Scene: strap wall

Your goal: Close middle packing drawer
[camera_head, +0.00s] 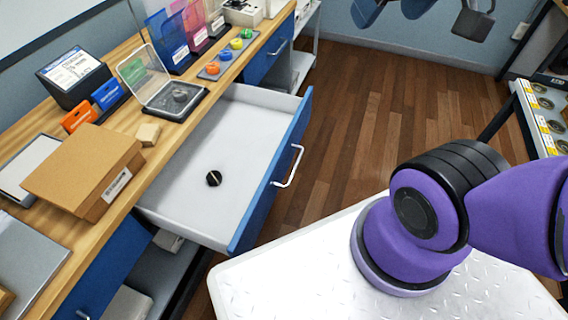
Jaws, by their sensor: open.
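The middle packing drawer (215,160) is pulled well out from the wooden bench. Its inside is pale grey, and its blue front (270,180) faces right with a white bar handle (289,167). A small round black object with a light stripe (213,178) lies on the drawer floor. My gripper is not in view; only a purple and black part of my arm shows at the lower right, apart from the drawer.
The bench top (180,132) holds a cardboard box (80,168), a clear-lidded case (175,95) and a tray of coloured pieces (228,57). Blue drawer fronts (262,65) (105,270) flank the open drawer. Bare wooden floor (350,110) lies right of the handle. A white textured surface (290,275) is nearby.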

